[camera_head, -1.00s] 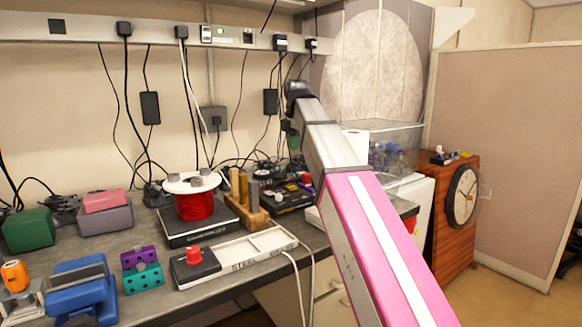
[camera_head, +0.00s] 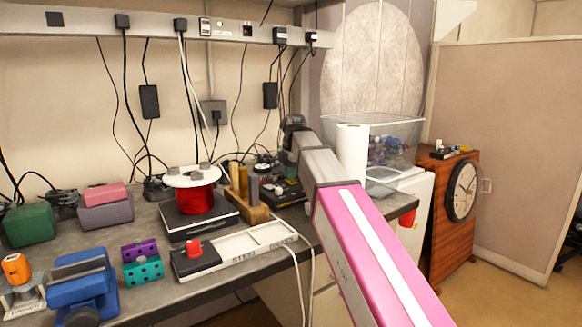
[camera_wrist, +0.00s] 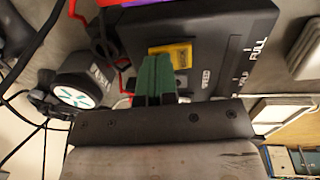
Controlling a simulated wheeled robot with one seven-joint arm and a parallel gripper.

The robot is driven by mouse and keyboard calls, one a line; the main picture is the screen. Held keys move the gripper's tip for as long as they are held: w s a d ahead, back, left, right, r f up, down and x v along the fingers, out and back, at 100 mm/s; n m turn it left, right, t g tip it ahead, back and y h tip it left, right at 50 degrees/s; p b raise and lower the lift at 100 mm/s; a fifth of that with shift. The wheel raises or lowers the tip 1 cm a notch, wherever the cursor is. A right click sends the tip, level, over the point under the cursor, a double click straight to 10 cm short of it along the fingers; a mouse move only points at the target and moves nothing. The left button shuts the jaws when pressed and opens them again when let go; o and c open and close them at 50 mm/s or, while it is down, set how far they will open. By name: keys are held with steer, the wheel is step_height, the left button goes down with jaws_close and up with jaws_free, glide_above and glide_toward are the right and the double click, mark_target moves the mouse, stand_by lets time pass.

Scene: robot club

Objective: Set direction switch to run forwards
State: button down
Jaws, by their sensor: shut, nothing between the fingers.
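A black control box (camera_wrist: 222,35) fills the upper middle of the wrist view, with white lettering such as "SPEED" and "FULL" and a scale line. A yellow part (camera_wrist: 181,55) sits on its face. My gripper (camera_wrist: 158,60) has green fingers, shut and empty, reaching over the box beside the yellow part; I cannot tell whether they touch it. The direction switch's lever is not clearly visible and may be behind the fingers. In the head view the dark box (camera_head: 291,192) is on the back of the bench, and my arm hides the fingers.
A round black-and-white item (camera_wrist: 78,92) and cables lie left of the box. On the bench are a red wire spool (camera_head: 196,199), a wooden block with upright tools (camera_head: 251,211), a white tray (camera_head: 262,240) and a paper roll (camera_head: 351,150).

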steer(key=shift+f, duration=0.15)
steer(key=shift+f, duration=0.2)
stand_by(0.3)
steer(key=shift+s, duration=0.15)
steer(key=shift+s+d+r, duration=0.2)
steer(key=shift+s+d, duration=0.2)
steer(key=shift+s, duration=0.1)
steer(key=shift+w+r, duration=0.1)
